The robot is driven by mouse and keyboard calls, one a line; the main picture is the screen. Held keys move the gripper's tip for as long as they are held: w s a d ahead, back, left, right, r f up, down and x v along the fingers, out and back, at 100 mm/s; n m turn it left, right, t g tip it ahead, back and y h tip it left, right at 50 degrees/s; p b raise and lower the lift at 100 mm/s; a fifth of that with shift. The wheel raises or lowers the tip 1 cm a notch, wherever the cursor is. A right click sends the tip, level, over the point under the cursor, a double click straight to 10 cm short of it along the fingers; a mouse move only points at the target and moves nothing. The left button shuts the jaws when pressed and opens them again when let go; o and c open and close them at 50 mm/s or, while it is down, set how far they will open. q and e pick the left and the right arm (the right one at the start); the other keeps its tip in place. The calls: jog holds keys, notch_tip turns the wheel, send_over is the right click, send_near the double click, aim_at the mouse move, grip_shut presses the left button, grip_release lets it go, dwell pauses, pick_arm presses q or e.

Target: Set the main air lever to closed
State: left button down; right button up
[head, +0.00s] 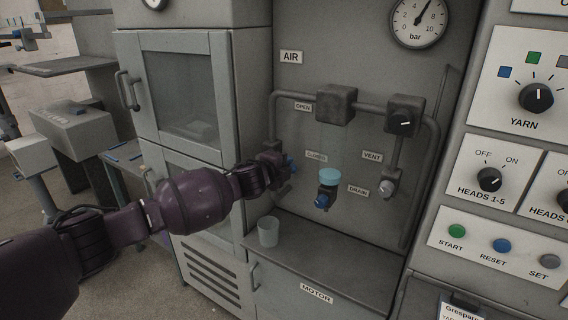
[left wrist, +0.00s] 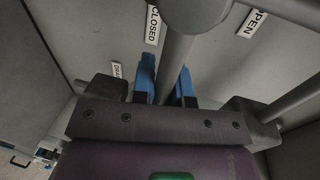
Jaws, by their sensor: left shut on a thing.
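My left gripper (head: 286,168) is at the left side of the air panel, by the lower end of the left pipe. In the left wrist view its blue fingers (left wrist: 167,84) are shut on a grey bar, which I take for the main air lever (left wrist: 177,55). The bar runs from a round grey hub at the top down between the fingers. The CLOSED label (left wrist: 152,25) lies just left of the bar and the OPEN label (left wrist: 252,23) lies farther right. In the head view my gripper hides the lever. My right gripper is not in view.
A vent valve (head: 388,184) and a drain valve (head: 325,199) with a light blue bowl (head: 330,175) are right of my gripper. A clear cup (head: 268,232) stands on the ledge below. A cabinet (head: 187,95) is close on the left. A pressure gauge (head: 419,20) hangs above.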

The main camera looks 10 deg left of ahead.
pick_arm(q)
jog(key=c, duration=1.3)
grip_release()
jog(key=shift+s+d, duration=0.15)
jog(key=shift+d, duration=0.3)
jog(key=shift+o, duration=1.4)
jog(key=shift+d, duration=0.15)
jog(key=v, duration=1)
jog(key=shift+s+a, duration=0.25)
jog(key=shift+s, duration=0.1)
jog(key=shift+r, duration=0.1)
